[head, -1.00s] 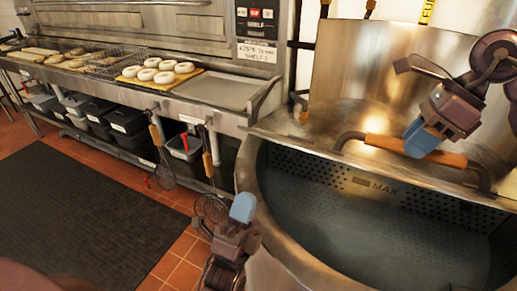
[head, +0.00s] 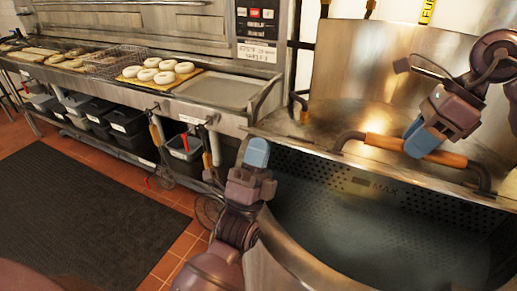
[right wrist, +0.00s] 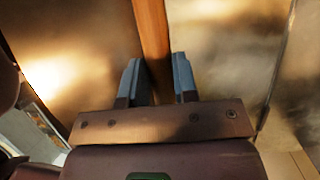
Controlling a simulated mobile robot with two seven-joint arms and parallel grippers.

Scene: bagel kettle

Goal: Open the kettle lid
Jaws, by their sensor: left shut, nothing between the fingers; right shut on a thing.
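The kettle (head: 283,252) is a large round metal vessel with liquid and a perforated basket inside, at the right of the head view. Its metal lid (head: 400,70) stands raised at the back. A wooden handle bar (head: 383,141) on dark brackets runs across the lid's front. My right gripper (head: 414,147) is shut on this handle near its right part; the right wrist view shows the wooden handle (right wrist: 151,40) between the blue fingers (right wrist: 158,80). My left gripper (head: 257,152) is shut and empty, pointing up beside the kettle's left rim.
A metal counter (head: 225,92) at the left holds a board with bagels (head: 165,71) and a wire basket (head: 118,61). Dark bins (head: 125,121) stand beneath it. Skimmers hang from the counter's front. A black mat (head: 75,205) covers open floor.

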